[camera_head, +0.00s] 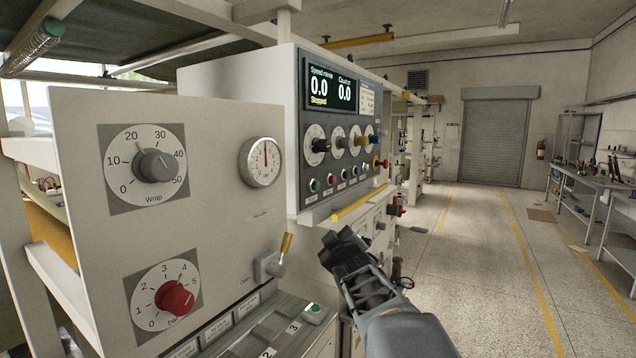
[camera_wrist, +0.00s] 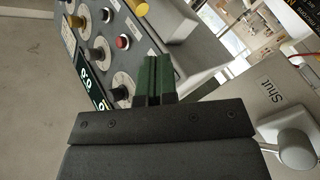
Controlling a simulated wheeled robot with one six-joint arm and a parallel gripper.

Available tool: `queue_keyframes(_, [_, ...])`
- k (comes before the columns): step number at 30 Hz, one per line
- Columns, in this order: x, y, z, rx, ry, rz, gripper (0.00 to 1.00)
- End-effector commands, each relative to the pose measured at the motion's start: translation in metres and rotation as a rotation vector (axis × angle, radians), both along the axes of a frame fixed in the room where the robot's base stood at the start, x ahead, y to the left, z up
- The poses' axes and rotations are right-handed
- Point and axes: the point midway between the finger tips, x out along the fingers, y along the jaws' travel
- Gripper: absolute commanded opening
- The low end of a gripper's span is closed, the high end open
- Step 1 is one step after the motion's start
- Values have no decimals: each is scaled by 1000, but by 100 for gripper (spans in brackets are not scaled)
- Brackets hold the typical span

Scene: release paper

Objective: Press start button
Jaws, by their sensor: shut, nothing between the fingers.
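The control panel (camera_head: 345,135) of the machine has a row of small buttons under its knobs. A green button (camera_head: 314,185) is at the left end, beside a red button (camera_head: 331,180). Its labels are too small to read. Another green button (camera_head: 314,309) sits on the lower near panel. The display (camera_head: 333,86) reads "0.0" and "Stopped". My gripper (camera_head: 338,244) is shut and empty, below and right of the button row, apart from it. In the wrist view the green-padded fingertips (camera_wrist: 156,78) are together, with a red button (camera_wrist: 122,42) beyond them.
A near cabinet with a Wrap dial (camera_head: 155,163), a red knob (camera_head: 176,298) and a gauge (camera_head: 261,162) stands at left. A yellow bar (camera_head: 358,203) juts out below the button row. A lever labelled "Shut" (camera_wrist: 298,148) is close at right in the wrist view. Open floor lies right.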

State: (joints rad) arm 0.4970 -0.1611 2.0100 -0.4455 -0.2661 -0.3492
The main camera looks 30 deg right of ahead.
Motion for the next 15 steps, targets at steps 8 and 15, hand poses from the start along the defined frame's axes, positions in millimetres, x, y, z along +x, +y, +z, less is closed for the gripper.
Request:
queue_keyframes(8, [3, -66, 83, -435, -235, 49, 0])
queue_keyframes(15, [-3, -78, 102, -575, -300, 77, 0])
